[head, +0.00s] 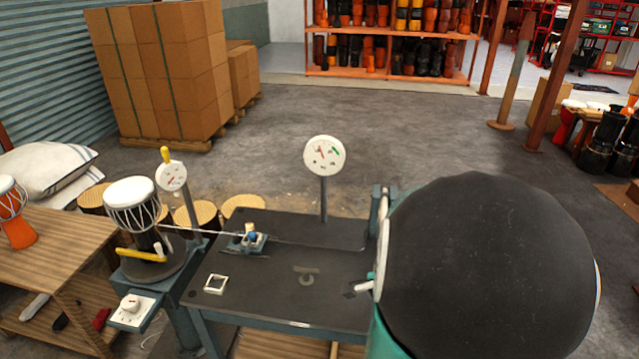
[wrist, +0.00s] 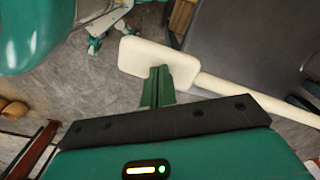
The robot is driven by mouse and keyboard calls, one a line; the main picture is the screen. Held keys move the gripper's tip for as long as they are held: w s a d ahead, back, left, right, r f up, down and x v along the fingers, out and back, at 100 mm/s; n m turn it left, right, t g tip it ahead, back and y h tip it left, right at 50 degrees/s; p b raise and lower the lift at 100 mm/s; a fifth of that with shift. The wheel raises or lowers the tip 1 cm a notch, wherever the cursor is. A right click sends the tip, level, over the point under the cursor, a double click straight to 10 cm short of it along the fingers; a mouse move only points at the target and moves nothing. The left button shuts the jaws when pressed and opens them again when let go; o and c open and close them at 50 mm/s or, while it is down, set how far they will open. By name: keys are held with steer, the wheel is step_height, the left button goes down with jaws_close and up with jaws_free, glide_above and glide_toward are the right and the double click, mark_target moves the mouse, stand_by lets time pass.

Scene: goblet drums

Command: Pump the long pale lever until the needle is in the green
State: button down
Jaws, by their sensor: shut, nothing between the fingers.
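The long pale lever (wrist: 235,97) shows in the wrist view as a cream bar with a wide flat paddle end, running toward the lower right. My gripper (wrist: 160,72) is shut and empty, its green fingertips overlapping the paddle's lower edge. I cannot tell whether they touch it. The lever and gripper cannot be made out in the head view.
A dark bench (head: 285,303) holds a small clamp (head: 249,238). A white goblet drum (head: 132,205) and a second gauge (head: 171,176) stand at left. My large dark rounded part blocks the right. Stacked boxes (head: 160,70) stand behind; open floor lies beyond the bench.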

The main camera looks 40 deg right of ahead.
step_height(320, 180, down, 4)
steer(key=shift+d+f, duration=0.1)
step_height(320, 180, up, 18)
steer(key=shift+s+a, duration=0.35)
steer(key=shift+a, duration=0.1)
steer(key=shift+f, duration=0.1)
stand_by(0.7)
steer(key=f, duration=1.8)
steer(key=shift+w+d, duration=0.3)
step_height(320, 180, up, 18)
steer(key=shift+s+a, duration=0.35)
steer(key=shift+a, duration=0.1)
steer(key=shift+r, duration=0.1)
